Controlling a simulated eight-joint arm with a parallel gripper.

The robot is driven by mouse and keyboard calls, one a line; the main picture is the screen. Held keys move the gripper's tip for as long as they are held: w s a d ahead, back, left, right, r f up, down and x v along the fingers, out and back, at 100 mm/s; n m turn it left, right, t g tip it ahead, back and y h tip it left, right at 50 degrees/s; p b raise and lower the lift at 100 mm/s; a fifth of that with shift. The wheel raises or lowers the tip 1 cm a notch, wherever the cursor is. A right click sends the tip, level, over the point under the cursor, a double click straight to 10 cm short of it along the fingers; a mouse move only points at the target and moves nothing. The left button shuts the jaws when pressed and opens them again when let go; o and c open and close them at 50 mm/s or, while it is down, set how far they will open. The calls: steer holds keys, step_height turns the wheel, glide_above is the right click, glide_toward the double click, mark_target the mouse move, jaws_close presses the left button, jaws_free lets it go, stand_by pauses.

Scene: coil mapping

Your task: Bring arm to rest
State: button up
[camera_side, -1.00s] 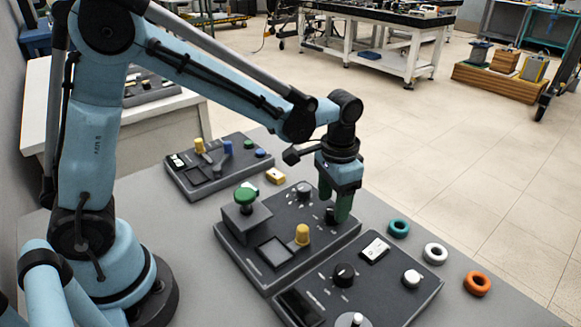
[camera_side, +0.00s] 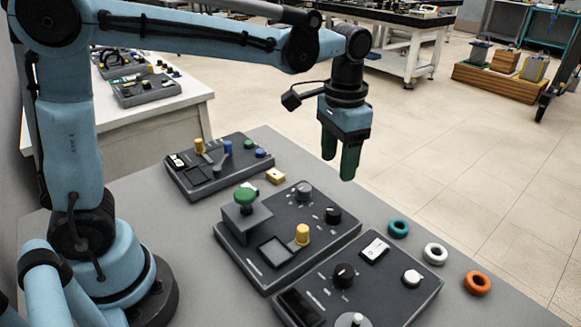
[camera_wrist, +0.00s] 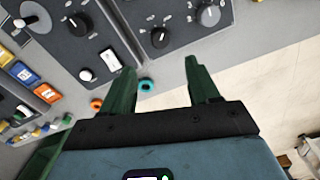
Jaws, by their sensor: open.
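My gripper (camera_side: 338,160) has green fingers that point down. The middle panel carries a green mushroom button (camera_side: 245,196), a yellow knob (camera_side: 302,235) and black knobs (camera_side: 333,215). A teal ring (camera_wrist: 147,85) shows between the fingers in the wrist view, lying on the table far below.
A front panel (camera_side: 400,300) and a back panel (camera_side: 215,180) flank the middle one. The teal (camera_side: 399,228), white (camera_side: 435,253) and orange (camera_side: 477,283) rings lie along the right table edge. The air around my gripper is clear.

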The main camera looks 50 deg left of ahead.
steer(key=shift+a, duration=0.1)
steer(key=s+a+f+n+t, duration=0.2)
steer(key=s+a+n+t, duration=0.1)
steer(key=s+a+t, duration=0.4)
steer(key=s+a, duration=0.1)
steer(key=s, duration=0.2)
steer(key=shift+s, duration=0.2)
stand_by(0.9)
